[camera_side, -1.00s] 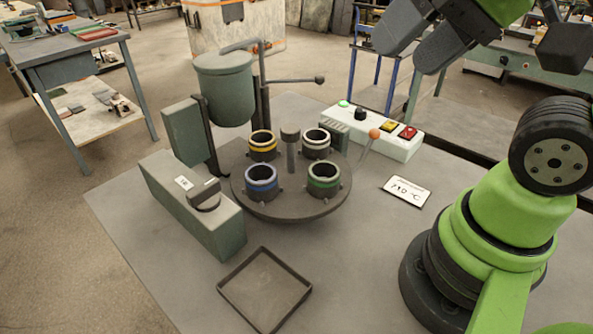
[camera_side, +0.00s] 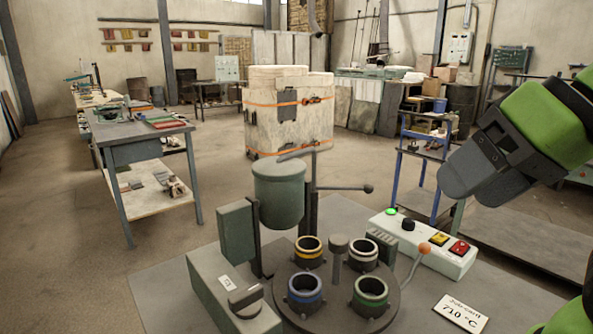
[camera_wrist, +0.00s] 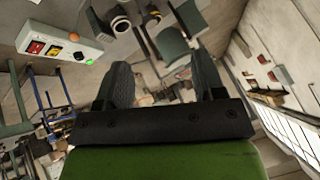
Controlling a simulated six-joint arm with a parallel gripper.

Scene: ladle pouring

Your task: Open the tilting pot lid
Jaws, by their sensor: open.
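The tilting pot is a grey-green cylinder (camera_side: 278,205) behind the turntable in the side view. Its lid (camera_side: 278,168) lies flat on the top and looks closed.
A round turntable (camera_side: 337,290) holds several ringed cups in front of the pot. A green-grey box (camera_side: 228,295) stands at left. Air between gripper and pot looks clear.

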